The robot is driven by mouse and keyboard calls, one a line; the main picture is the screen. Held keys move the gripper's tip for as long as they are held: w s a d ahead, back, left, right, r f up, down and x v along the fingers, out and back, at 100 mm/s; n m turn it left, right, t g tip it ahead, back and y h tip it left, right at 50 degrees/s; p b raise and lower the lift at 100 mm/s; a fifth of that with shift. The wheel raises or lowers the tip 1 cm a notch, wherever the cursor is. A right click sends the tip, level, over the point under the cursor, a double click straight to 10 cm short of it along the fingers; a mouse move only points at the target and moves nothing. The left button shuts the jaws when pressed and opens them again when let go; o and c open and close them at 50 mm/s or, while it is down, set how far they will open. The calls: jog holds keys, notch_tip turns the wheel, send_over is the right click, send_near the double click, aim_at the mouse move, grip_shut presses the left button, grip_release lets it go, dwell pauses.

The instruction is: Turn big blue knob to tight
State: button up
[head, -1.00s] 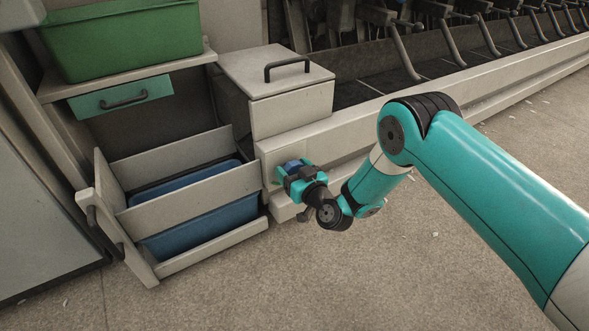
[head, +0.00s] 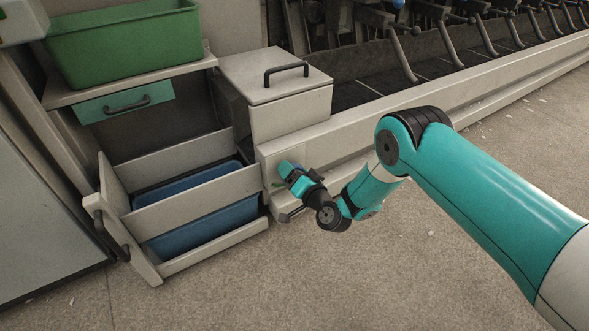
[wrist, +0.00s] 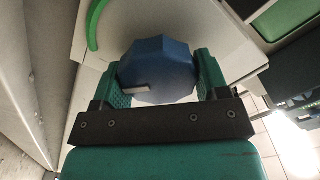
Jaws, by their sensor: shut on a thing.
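The big blue knob (wrist: 158,70) is a faceted blue disc with a pale pointer mark at its lower left in the wrist view. It sits on a pale panel of the machine. My gripper (wrist: 162,85) has a green finger on either side of the knob and is shut on it. In the head view my gripper (head: 288,172) is against the front panel below the lidded box, and it hides most of the knob. A curved green mark (wrist: 96,25) lies on the panel beside the knob. No lettering on the mark is readable.
An open drawer (head: 195,204) holding a blue bin (head: 205,222) juts out left of my gripper. A lidded box (head: 278,75) with a black handle stands above. A green bin (head: 125,45) sits on the upper left shelf.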

jog(key=m, duration=0.5)
jog(key=shift+w+d+m+p, duration=0.2)
jog(key=shift+m+p, duration=0.1)
jog(key=m, duration=0.5)
jog(key=shift+f, duration=0.2)
jog(key=shift+m, duration=0.3)
jog(key=o, duration=0.9)
jog(key=shift+d, duration=0.1)
jog(key=shift+s, duration=0.1)
